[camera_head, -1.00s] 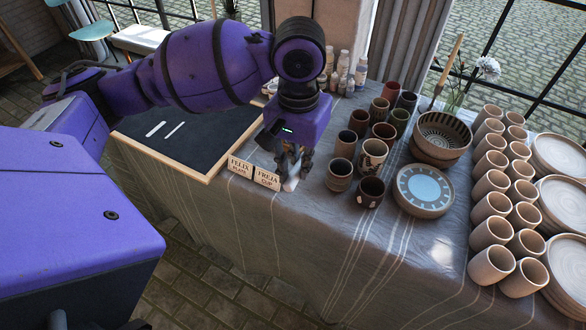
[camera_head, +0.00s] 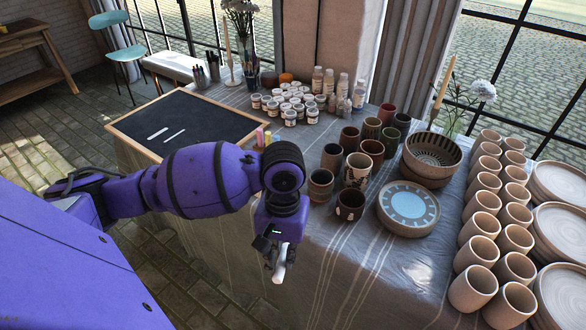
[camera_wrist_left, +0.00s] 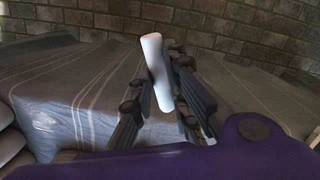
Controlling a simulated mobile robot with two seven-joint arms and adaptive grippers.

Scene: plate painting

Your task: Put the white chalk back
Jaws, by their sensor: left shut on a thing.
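My left gripper (camera_head: 275,258) is shut on the white chalk (camera_head: 281,270), in front of the cups and near the table's front side. The chalk hangs below the fingers in the head view. In the left wrist view, the white chalk (camera_wrist_left: 157,68) is a smooth white stick between the dark fingers (camera_wrist_left: 160,95), its end sticking out past them. Yellow and pink chalk pieces (camera_head: 263,137) stand beside the chalkboard (camera_head: 215,122), just behind my left arm. The board has two white strokes. My right gripper is not in view.
Dark cups (camera_head: 320,186) and a blue-centred plate (camera_head: 408,207) stand right of my gripper. Small paint jars (camera_head: 290,117) stand behind. Rows of pale cups (camera_head: 488,230) and stacked plates (camera_head: 560,240) fill the right side. The cloth between is bare.

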